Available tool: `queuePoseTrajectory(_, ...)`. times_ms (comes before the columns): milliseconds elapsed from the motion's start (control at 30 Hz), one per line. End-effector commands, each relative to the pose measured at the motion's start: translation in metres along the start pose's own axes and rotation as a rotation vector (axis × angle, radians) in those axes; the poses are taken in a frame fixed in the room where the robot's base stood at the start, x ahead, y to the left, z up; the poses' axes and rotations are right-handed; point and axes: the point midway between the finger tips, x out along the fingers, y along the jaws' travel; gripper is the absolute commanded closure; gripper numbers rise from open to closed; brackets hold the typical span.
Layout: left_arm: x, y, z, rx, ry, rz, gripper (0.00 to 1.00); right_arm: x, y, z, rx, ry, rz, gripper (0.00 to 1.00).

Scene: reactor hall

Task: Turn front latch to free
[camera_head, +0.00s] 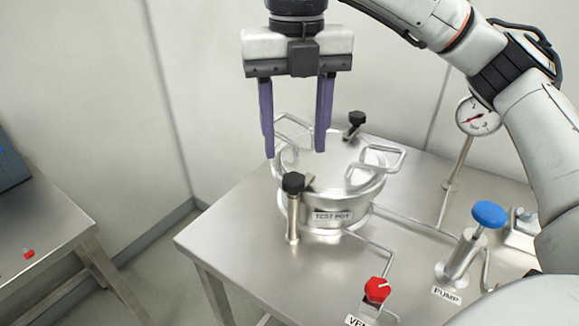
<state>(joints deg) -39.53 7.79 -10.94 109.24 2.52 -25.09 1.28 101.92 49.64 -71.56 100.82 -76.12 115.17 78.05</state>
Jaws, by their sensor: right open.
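The steel test pot (330,203) stands on a steel table, with a "TEST POT" label on its front. The front latch has a black knob (293,183) on a steel post (293,222) at the pot's front left. A second black latch knob (356,118) is at the pot's back. My right gripper (294,150) is open and empty, pointing down above the left part of the pot. Its purple fingers are apart; I cannot tell how far above the pot they are. My left gripper is not in view.
Loop handles (384,158) stand up from the pot. A red vent knob (377,290), a blue-topped pump (489,214) and a dial gauge (478,117) stand on the steel table (232,246). The table's left front is clear. Another table (50,232) is at left.

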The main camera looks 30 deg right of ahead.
Motion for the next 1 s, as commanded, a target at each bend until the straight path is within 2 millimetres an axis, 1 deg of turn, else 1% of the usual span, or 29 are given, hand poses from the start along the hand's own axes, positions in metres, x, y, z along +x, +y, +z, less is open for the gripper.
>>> queuePoseTrajectory(33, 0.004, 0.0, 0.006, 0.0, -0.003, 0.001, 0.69, 0.015, 0.0, -0.001, -0.001, 0.006, -0.001, 0.51)
queuePoseTrajectory(200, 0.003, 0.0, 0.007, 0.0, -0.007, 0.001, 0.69, 0.041, -0.001, -0.001, 0.001, 0.002, -0.002, 0.51)
queuePoseTrajectory(300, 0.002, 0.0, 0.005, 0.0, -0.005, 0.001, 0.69, 0.052, -0.001, 0.0, 0.002, 0.002, -0.001, 0.51)
queuePoseTrajectory(400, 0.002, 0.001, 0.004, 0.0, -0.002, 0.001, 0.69, 0.059, -0.001, 0.0, 0.002, 0.001, 0.0, 0.51)
queuePoseTrajectory(500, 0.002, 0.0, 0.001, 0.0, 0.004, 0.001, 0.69, 0.063, -0.001, 0.0, 0.002, 0.0, 0.0, 0.51)
queuePoseTrajectory(733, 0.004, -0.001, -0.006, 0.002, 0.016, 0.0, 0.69, 0.063, 0.0, 0.0, 0.002, 0.0, 0.0, 0.51)
queuePoseTrajectory(867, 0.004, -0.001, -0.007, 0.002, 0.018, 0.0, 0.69, 0.063, 0.0, 0.0, 0.002, 0.0, 0.0, 0.73)
queuePoseTrajectory(900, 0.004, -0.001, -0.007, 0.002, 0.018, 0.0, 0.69, 0.063, 0.0, 0.0, 0.002, 0.0, 0.0, 0.8)
queuePoseTrajectory(967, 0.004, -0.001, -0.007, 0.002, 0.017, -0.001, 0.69, 0.063, 0.0, 0.0, 0.002, 0.0, 0.0, 0.9)
queuePoseTrajectory(1000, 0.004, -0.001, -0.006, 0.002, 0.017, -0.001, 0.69, 0.063, 0.0, 0.0, 0.002, 0.0, 0.0, 0.92)
